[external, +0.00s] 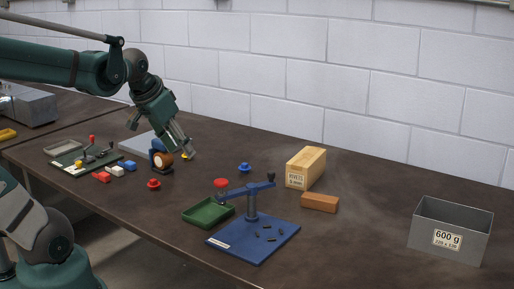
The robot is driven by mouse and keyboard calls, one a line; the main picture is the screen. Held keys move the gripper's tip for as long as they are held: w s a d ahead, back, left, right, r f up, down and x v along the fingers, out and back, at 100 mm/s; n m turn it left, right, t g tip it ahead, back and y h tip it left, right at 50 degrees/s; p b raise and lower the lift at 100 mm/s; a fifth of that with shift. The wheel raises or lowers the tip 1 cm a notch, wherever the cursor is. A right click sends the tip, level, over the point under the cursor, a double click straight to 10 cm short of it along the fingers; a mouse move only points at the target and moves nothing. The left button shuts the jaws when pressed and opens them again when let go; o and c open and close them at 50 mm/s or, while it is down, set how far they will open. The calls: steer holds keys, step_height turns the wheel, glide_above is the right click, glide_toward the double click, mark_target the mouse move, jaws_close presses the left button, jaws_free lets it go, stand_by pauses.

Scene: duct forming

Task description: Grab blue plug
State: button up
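The blue plug (244,167) stands on the dark table near the middle of the external view, with a wide base and a narrower top. My gripper (187,149) hangs above the table to the left of the blue plug, clearly apart from it. It points down and to the right, close above a yellow plug (187,156) that it partly hides. The fingers are small and seen at an angle, so their opening is unclear. A red plug (153,184) stands in front, to the left of the blue one.
A blue stand with a lever (278,241) and a green tray (208,212) lie in front. A carton (306,168), a brown block (320,203) and a grey bin (451,229) are to the right. An orange-brown roll on a blue holder (162,161) is below my gripper.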

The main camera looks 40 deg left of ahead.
steer(key=w+a+r+m+g+p, duration=0.1)
steer(key=w+r+m+g+p, duration=0.2)
steer(key=w, duration=0.9)
steer(key=m+g+p, duration=0.3)
steer(key=m+p, duration=0.4)
steer(key=m, duration=0.4)
glide_above(244, 164)
steer(key=f, duration=1.6)
steer(key=shift+d, duration=0.2)
steer(key=shift+w+a+f+m, duration=0.1)
steer(key=shift+w+f+m, duration=0.2)
steer(key=shift+f, duration=0.4)
steer(key=shift+f, duration=1.3)
steer(key=shift+a+f+b, duration=0.15)
steer(key=shift+f+b, duration=0.25)
steer(key=shift+f, duration=2.2)
